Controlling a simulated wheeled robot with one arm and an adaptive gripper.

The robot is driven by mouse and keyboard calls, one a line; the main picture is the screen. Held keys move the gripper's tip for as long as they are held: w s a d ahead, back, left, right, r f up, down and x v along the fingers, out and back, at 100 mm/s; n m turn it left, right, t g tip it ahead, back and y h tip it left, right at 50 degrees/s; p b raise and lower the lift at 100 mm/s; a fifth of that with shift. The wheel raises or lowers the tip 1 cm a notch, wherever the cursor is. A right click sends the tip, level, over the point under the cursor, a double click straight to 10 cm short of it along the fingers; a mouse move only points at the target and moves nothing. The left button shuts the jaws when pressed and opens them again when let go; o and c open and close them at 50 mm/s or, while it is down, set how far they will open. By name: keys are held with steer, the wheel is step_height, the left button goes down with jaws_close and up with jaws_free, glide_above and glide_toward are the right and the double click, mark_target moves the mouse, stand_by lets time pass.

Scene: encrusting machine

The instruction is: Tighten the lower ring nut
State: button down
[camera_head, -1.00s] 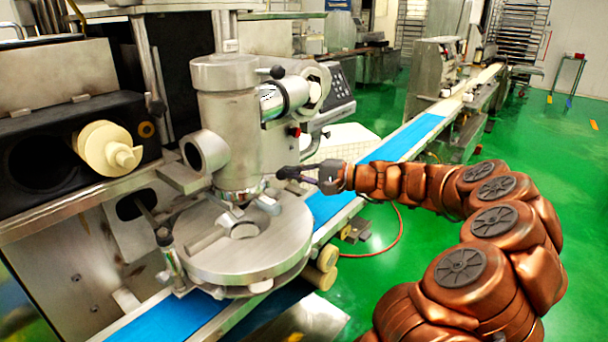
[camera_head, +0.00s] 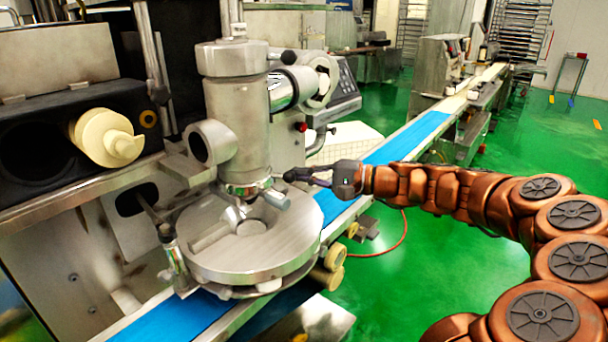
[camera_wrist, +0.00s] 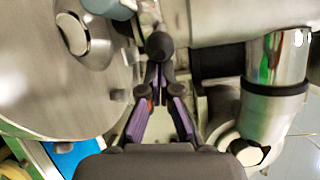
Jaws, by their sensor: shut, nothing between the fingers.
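The lower ring nut (camera_head: 246,188) is a metal collar at the foot of the upright steel cylinder (camera_head: 240,115), just above the round metal plate (camera_head: 255,248). A short grey stub (camera_head: 276,200) sticks out from the nut's right side. My gripper (camera_head: 290,174) is just right of the nut, with its fingers pointing left toward it. In the wrist view my gripper (camera_wrist: 158,75) is shut and empty, with a dark ball knob (camera_wrist: 159,45) right at its fingertips. I cannot tell whether they touch. The nut itself is not clear in the wrist view.
A blue conveyor belt (camera_head: 410,140) runs under the plate and off to the back right. A side pipe (camera_head: 292,85) and a control panel (camera_head: 345,85) stand behind my gripper. A cream screw part (camera_head: 105,137) sits at left.

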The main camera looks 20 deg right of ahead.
steer(key=w+d, duration=0.3)
steer(key=s+d+b, duration=0.1)
steer(key=s+d, duration=0.3)
steer(key=s, duration=0.5)
steer(key=shift+d, duration=0.15)
stand_by(0.3)
steer(key=s+a+f+n+g+h+p, duration=0.1)
steer(key=s+a+n+g+h+p, duration=0.25)
steer(key=a, duration=0.75)
steer(key=s+a+f+n+g+p, duration=0.15)
steer(key=s+a+n+g, duration=0.4)
steer(key=a, duration=0.55)
steer(key=s+a+f+g+h+p, duration=0.1)
steer(key=s+f+g+h+p, duration=0.2)
steer(key=s, duration=0.8)
steer(key=s+d+n+g+h+p, duration=0.1)
steer(key=s+d+h+p, duration=0.2)
steer(key=s+d+h, duration=0.3)
steer(key=s, duration=0.2)
steer(key=shift+s+d+f+p, duration=0.3)
steer(key=shift+s+d, duration=0.05)
steer(key=shift+d, duration=0.05)
